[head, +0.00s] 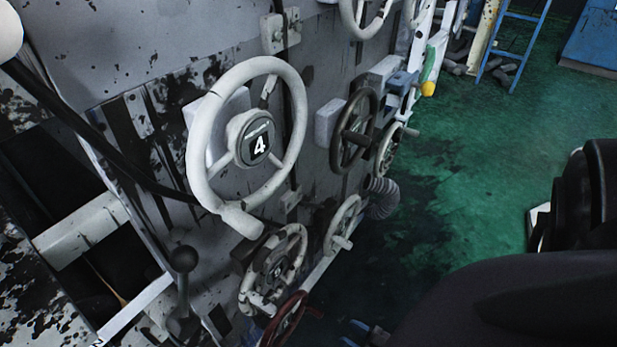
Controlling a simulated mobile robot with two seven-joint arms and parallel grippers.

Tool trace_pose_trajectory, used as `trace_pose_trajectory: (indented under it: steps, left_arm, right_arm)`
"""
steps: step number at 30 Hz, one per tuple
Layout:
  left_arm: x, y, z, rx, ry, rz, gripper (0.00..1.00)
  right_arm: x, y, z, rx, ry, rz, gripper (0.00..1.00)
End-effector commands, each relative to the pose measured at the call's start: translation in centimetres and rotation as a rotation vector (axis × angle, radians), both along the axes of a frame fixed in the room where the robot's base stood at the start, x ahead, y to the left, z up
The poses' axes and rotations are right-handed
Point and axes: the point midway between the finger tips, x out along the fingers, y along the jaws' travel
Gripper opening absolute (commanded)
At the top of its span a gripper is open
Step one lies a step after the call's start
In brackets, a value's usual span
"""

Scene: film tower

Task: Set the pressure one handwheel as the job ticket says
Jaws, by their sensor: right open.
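A large pale handwheel (283,180) stands on the grey machine panel at left centre. Its dark hub carries a white "4" under small lettering I cannot read. A smaller pale wheel (297,246) with a dark labelled hub sits below it; its label is unclear. Other wheels are a dark one (358,165), a pale one beneath it (343,222) and a dark red one (290,318). I cannot tell which is pressure one, and no readable job ticket shows. My right gripper (362,333) is open at the bottom edge, partly cut off, apart from the wheels. My left gripper is out of view.
A black-knobbed lever (183,259) stands at lower left. A long black rod or cable (100,140) crosses the upper left. A ribbed grey hose (382,198) hangs by the panel. The green floor (470,160) is mostly clear; a blue ladder (520,40) stands behind.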

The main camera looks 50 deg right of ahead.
Motion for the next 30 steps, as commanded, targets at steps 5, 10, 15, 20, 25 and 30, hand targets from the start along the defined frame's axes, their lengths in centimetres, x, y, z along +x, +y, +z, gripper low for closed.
trace_pose_trajectory:
  steps: [5, 10, 15, 20, 25, 30]
  left_arm:
    - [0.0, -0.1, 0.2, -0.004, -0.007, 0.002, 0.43]
    - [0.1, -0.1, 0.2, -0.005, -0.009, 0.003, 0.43]
    - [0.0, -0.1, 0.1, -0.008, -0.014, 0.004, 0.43]
    - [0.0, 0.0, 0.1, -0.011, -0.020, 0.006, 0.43]
    - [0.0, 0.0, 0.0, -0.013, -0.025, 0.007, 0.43]
    - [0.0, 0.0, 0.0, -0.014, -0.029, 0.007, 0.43]
  right_arm:
    - [0.5, -0.1, -0.2, 0.008, -0.013, -0.011, 0.47]
    - [2.8, 0.1, -0.1, 0.007, -0.015, -0.010, 0.47]
    - [5.8, 0.3, -0.1, 0.006, -0.014, -0.010, 0.47]
    - [8.2, 0.5, -0.1, 0.005, -0.012, -0.010, 0.47]
    - [9.9, 0.6, -0.2, 0.005, -0.010, -0.009, 0.47]
    - [10.5, 0.7, -0.1, 0.005, -0.010, -0.009, 0.47]
